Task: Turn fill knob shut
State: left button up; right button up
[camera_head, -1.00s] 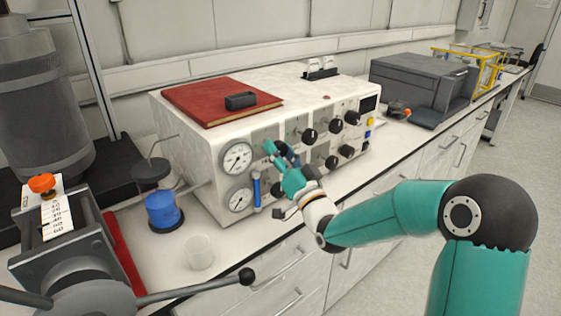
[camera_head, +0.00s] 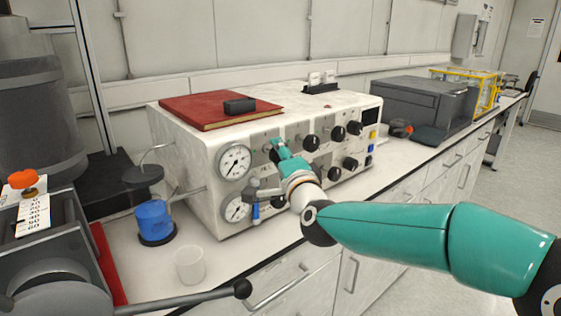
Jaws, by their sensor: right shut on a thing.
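The white control unit (camera_head: 195,160) stands on the bench with two round gauges and several black knobs on its front panel. My right gripper (camera_head: 276,149) reaches the panel's upper left, just right of the upper gauge (camera_head: 234,162). Its teal fingers are shut on a dark knob there, which I take to be the fill knob; the fingers hide most of it. Its labels and pointer are too small to read. My left gripper is not in view.
A grey lever (camera_head: 267,190) with a blue part lies just below my right gripper. A black-tipped lever (camera_head: 242,289) sticks out at the front left, near a clear cup (camera_head: 190,265). A red book (camera_head: 215,110) lies on the unit. Floor space is free at right.

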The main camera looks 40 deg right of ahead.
jog(key=shift+d+m+g+p, duration=0.1)
jog(key=shift+m+g+p, duration=0.4)
jog(key=shift+m, duration=1.3)
jog(key=shift+f+g, duration=0.1)
jog(key=shift+g, duration=0.2)
jog(key=o, duration=1.1)
jog(key=shift+d+f, duration=0.1)
jog(key=shift+o, duration=0.2)
jog(key=v, duration=1.2)
